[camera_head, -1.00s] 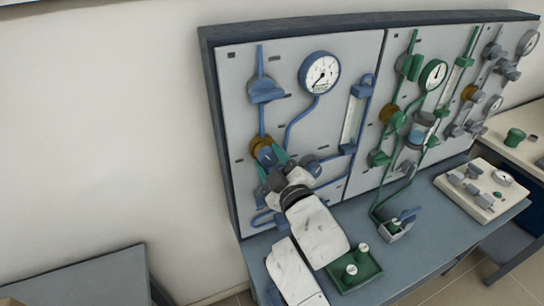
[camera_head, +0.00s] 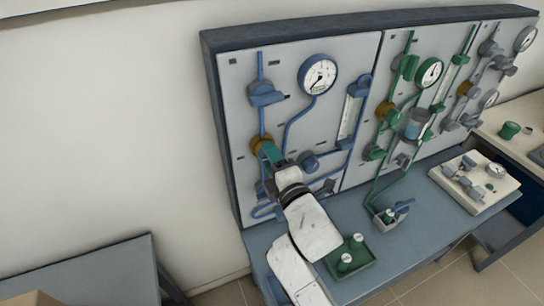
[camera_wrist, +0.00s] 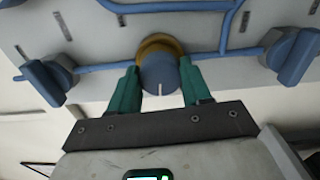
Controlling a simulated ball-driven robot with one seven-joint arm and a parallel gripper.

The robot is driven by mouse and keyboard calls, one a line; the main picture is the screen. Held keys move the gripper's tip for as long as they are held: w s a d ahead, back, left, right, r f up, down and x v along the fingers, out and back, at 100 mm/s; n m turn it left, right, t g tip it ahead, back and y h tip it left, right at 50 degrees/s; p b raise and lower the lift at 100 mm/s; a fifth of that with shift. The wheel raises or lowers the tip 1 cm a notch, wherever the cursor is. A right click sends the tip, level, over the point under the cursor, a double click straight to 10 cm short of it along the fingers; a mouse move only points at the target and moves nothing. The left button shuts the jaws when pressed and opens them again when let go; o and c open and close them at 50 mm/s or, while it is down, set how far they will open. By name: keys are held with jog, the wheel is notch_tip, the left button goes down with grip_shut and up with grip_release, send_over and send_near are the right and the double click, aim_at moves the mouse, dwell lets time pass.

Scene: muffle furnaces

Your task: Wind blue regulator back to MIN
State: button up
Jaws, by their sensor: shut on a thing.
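The blue regulator knob (camera_wrist: 159,74) sits in front of a brass collar (camera_wrist: 158,46) and carries a white line, which points towards the palm in the wrist view. My gripper (camera_wrist: 160,82) has its two green fingers on either side of the knob and is shut on it. In the head view my gripper (camera_head: 273,152) reaches the brass collar (camera_head: 260,143) on the blue panel section and hides the knob. The blue-rimmed gauge (camera_head: 318,74) stands up and right of it, its needle towards the lower left. No MIN label is readable.
Blue valve handles flank the knob in the wrist view, at left (camera_wrist: 45,80) and right (camera_wrist: 291,54). A blue flowmeter (camera_head: 350,112) stands to the right. Below, a green tray (camera_head: 351,264) with bottles stands on the bench (camera_head: 405,250). Green pipework fills the neighbouring panel.

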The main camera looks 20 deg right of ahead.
jog(key=shift+n, duration=0.6)
jog(key=shift+f, duration=0.1)
jog(key=o, duration=1.1)
jog(key=shift+c, duration=0.2)
jog(key=shift+s, duration=0.15)
jog(key=s+b, duration=0.2)
jog(key=s, duration=0.8)
jog(key=shift+s, duration=0.3)
